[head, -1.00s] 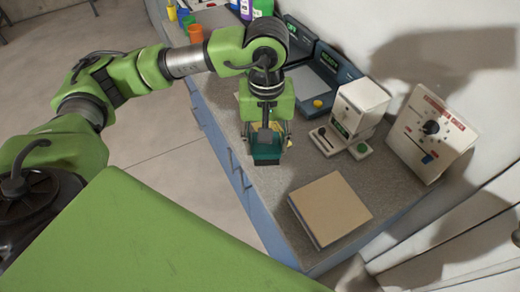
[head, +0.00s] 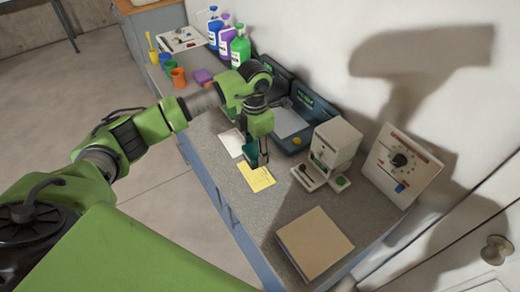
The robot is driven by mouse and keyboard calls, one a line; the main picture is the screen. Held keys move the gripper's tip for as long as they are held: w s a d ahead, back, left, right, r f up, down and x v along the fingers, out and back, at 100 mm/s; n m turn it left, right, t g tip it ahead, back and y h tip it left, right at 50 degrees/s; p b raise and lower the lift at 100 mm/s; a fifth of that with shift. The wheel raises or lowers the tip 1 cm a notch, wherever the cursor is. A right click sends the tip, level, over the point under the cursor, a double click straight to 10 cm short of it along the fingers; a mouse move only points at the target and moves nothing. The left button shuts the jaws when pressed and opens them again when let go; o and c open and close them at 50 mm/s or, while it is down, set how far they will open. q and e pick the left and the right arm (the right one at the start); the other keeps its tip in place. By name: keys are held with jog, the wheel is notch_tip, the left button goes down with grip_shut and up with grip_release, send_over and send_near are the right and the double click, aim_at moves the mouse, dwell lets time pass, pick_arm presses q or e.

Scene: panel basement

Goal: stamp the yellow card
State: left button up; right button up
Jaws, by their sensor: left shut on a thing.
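The yellow card (head: 257,179) lies flat on the grey counter, with dark marks on it too small to read. My left gripper (head: 257,151) is at the card's far edge, pointing down. It is shut on a dark teal block (head: 253,158), which looks like the stamp. The fingers hide part of the block, and its underside is out of sight. I cannot tell whether it touches the card or the counter. My right gripper is not in view.
A white card (head: 232,143) lies behind the yellow one. A white device (head: 335,147) with a green button and a dial panel (head: 402,164) stand to the right. A tan box (head: 315,243) is in front. Bottles (head: 240,47) and cups (head: 178,77) stand at the back.

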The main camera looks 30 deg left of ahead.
pick_arm(q)
jog(key=shift+w+a+f+n, duration=0.1)
jog(key=shift+f+n, duration=0.2)
jog(key=shift+f+b, duration=0.7)
jog(key=shift+f, duration=0.2)
jog(key=shift+f+b, duration=1)
jog(key=shift+f, duration=0.9)
jog(key=shift+f+b, duration=0.5)
jog(key=shift+f, duration=0.05)
jog(key=shift+f, duration=0.1)
